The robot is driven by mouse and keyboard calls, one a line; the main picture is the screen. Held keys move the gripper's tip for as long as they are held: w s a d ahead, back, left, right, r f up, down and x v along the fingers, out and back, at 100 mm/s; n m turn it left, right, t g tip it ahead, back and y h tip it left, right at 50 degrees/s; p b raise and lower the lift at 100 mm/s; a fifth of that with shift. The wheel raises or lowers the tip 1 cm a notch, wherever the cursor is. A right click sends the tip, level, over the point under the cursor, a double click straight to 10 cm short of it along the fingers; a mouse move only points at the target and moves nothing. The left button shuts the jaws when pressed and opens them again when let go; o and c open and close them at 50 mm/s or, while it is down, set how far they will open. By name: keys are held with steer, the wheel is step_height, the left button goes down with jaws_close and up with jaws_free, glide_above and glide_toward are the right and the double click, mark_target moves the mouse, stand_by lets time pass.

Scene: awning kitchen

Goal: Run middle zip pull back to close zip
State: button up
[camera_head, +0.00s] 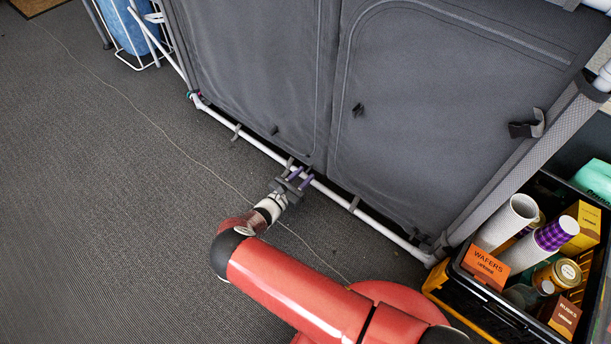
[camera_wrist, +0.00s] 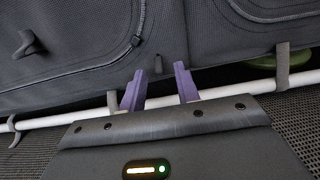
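A dark grey fabric cupboard (camera_head: 420,90) with curved zip lines stands on a white tube frame. A zip pull (camera_head: 357,109) hangs on the right panel and another dark pull (camera_head: 274,130) is low on the left panel. My gripper (camera_head: 300,178) is at the lower white tube, near the seam between the panels. In the wrist view its purple fingers (camera_wrist: 159,86) are apart, with a small dark tab (camera_wrist: 158,65) showing between and beyond them. A pull (camera_wrist: 136,41) sits on the zip line above the left finger. I cannot tell which pull is the middle one.
The white lower tube (camera_head: 370,218) with fabric straps runs close by my gripper. A black crate (camera_head: 480,295) of boxes and jars stands at the right. A blue container in a white rack (camera_head: 128,30) is at the upper left.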

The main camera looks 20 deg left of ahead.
steer(key=shift+w+d, duration=0.25)
steer(key=shift+w, duration=0.45)
jaws_close()
